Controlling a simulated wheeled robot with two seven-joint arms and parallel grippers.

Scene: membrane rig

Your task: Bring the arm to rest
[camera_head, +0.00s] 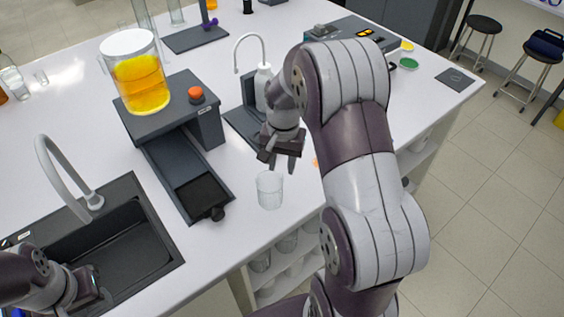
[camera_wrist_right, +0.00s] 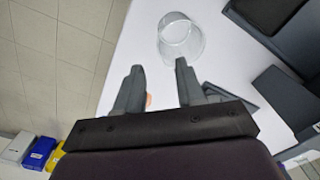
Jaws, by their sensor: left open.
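My right arm reaches across the worktop, and my right gripper (camera_head: 281,162) hangs above it with its fingers pointing down. In the right wrist view the two fingers (camera_wrist_right: 158,78) are spread apart with nothing between them. A clear empty glass (camera_head: 270,190) stands upright on the worktop just in front of this gripper. It also shows beyond the fingertips in the right wrist view (camera_wrist_right: 181,42), apart from them. My left gripper (camera_head: 92,288) is low at the left, over the front of the sink, open; its fingertips are hard to make out.
A dark rig (camera_head: 165,122) carries a jar of orange liquid (camera_head: 142,82) and has an orange knob and a pulled-out tray. A black sink (camera_head: 128,238) with a grey tap is at lower left. A wash bottle (camera_head: 263,88) stands behind my right gripper. The worktop edge is close to the glass.

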